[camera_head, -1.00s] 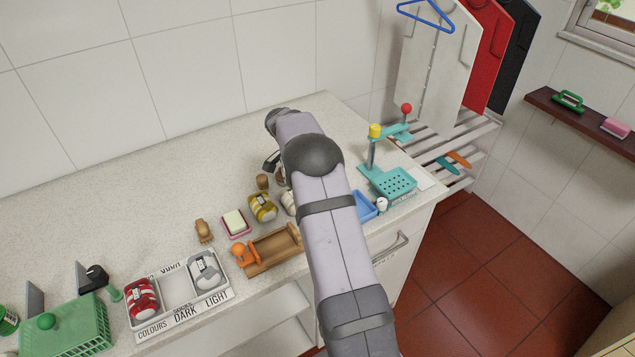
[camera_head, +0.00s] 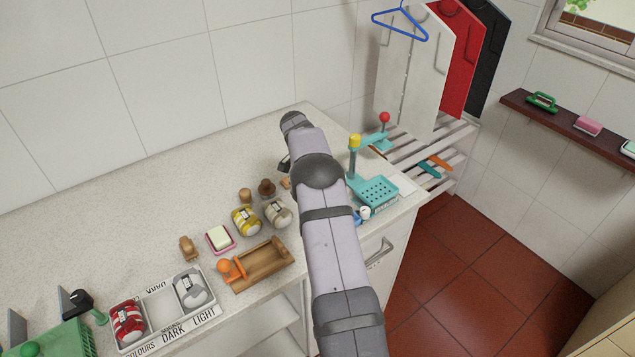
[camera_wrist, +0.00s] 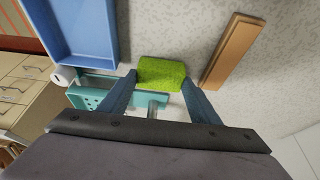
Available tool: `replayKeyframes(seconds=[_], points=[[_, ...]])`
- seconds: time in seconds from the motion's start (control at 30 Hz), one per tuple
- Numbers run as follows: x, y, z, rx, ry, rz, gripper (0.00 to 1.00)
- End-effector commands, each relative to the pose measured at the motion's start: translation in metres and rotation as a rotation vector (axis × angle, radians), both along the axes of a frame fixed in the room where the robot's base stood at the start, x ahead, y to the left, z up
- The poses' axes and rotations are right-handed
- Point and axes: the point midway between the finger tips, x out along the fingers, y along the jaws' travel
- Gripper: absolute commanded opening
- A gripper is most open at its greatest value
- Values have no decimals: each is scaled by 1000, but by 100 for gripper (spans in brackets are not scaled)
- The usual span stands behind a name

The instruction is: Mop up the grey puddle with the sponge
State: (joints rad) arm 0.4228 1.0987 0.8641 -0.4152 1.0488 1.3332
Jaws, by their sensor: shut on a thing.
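A green sponge (camera_wrist: 161,73) is between the fingers of my gripper (camera_wrist: 160,80) in the wrist view. The fingers are shut on its two sides. The sponge is over the speckled counter (camera_wrist: 190,28); I cannot tell whether it touches the surface. In the head view my own arm hides the gripper's fingertips and the sponge. I cannot make out the grey puddle in either view.
In the wrist view a blue tray (camera_wrist: 88,50) lies to the left and a wooden board (camera_wrist: 232,50) to the right. A teal stand (camera_head: 378,191) is right of my arm. A wooden trough (camera_head: 262,268), bundles and a sorting tray (camera_head: 142,345) stand to the left.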

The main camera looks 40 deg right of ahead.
Motion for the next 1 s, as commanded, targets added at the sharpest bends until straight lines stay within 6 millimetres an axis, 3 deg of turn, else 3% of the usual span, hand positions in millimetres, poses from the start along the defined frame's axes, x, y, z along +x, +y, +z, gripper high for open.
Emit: replayKeyframes(seconds=[0.07, 0.13, 0.7, 1.0], points=[[0, 0, 5, 1, 1, 0, 39], [0, 0, 24, -1, -3, 0, 39], [0, 0, 73, 1, 0, -1, 39], [0, 0, 80, 1, 0, 0, 39]])
